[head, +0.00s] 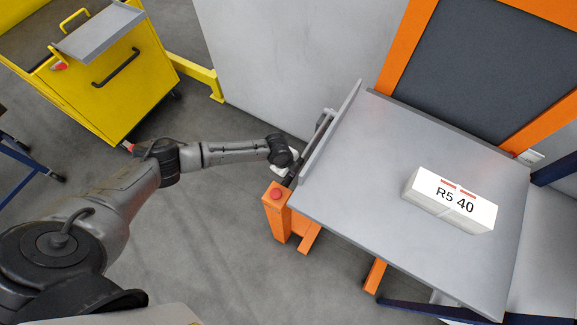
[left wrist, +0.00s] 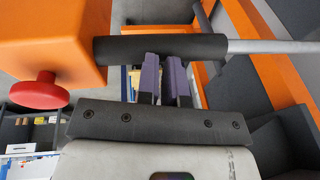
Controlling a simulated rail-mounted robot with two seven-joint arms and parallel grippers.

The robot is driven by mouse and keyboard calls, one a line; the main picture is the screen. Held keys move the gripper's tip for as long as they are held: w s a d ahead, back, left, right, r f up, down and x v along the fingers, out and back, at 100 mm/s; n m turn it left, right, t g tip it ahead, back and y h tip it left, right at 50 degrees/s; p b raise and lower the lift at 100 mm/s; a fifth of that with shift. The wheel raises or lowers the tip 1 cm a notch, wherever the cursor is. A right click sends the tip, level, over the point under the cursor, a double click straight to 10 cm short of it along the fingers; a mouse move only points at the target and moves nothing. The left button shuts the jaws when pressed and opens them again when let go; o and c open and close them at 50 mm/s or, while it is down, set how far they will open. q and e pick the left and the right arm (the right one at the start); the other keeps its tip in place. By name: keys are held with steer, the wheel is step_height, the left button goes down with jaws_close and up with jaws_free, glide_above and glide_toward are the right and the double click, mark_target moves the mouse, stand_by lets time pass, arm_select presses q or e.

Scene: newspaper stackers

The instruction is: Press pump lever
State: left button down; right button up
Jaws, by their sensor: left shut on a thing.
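The pump lever is a grey rod with a black grip (left wrist: 160,47), lying level across the top of the left wrist view, beside an orange post. In the head view its rod (head: 325,122) runs along the left side of the grey table. My left gripper (left wrist: 163,62) has purple fingers and is shut on the black grip; the fingertips are partly hidden by it. In the head view my left gripper (head: 290,165) is at the table's left edge, mostly hidden by my wrist. My right gripper is not in view.
A red button (head: 277,194) tops the orange post (head: 277,220) close to my left gripper. The grey table (head: 370,160) carries a white block marked R5 40 (head: 450,200). A yellow cart (head: 100,95) stands at the upper left.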

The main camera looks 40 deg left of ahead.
arm_select(q)
steer(key=shift+s+a+f, duration=0.1)
steer(key=shift+s+f, duration=0.2)
steer(key=shift+f, duration=0.2)
steer(key=shift+s+a+f, duration=0.1)
steer(key=shift+s+f, duration=0.15)
steer(key=shift+f, duration=0.25)
steer(key=shift+d+r+p, duration=0.1)
steer(key=shift+r+p, duration=0.35)
steer(key=shift+r, duration=0.05)
steer(key=r+p, duration=0.2)
steer(key=r, duration=0.1)
steer(key=w+r+p, duration=0.1)
steer(key=r+p, duration=0.1)
steer(key=shift+d+r, duration=0.25)
steer(key=shift+d, duration=0.15)
steer(key=v, duration=0.9)
steer(key=shift+s, duration=0.3)
steer(key=shift+d+r, duration=0.1)
